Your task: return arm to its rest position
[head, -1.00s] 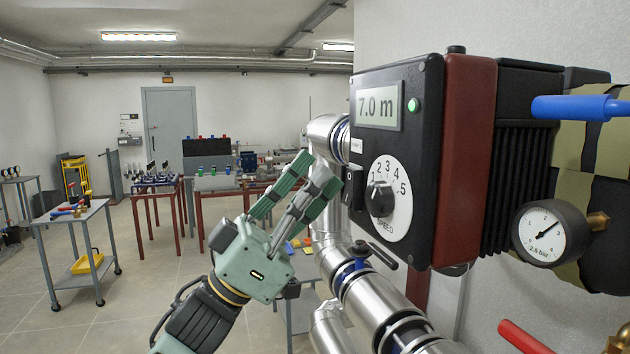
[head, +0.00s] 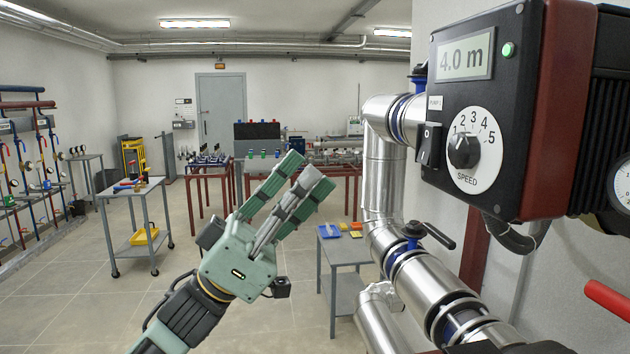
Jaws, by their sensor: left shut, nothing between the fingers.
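My left gripper (head: 312,180) is raised in the middle of the head view, its green fingers pointing up and right. It is shut and holds nothing. It is apart from the black pump control box (head: 475,105) at the right. That box has a display (head: 466,54) reading 4.0 m, a lit green lamp (head: 508,49), a white speed dial (head: 472,150) with a black knob (head: 464,151), and a black rocker switch (head: 428,144) at its left edge. My right gripper is not in view.
Shiny pipes (head: 385,190) with a blue-and-black valve handle (head: 418,232) run below and left of the box. A grey side table (head: 345,252) stands behind the gripper, and a tool cart (head: 133,190) stands at the left. Open floor lies between.

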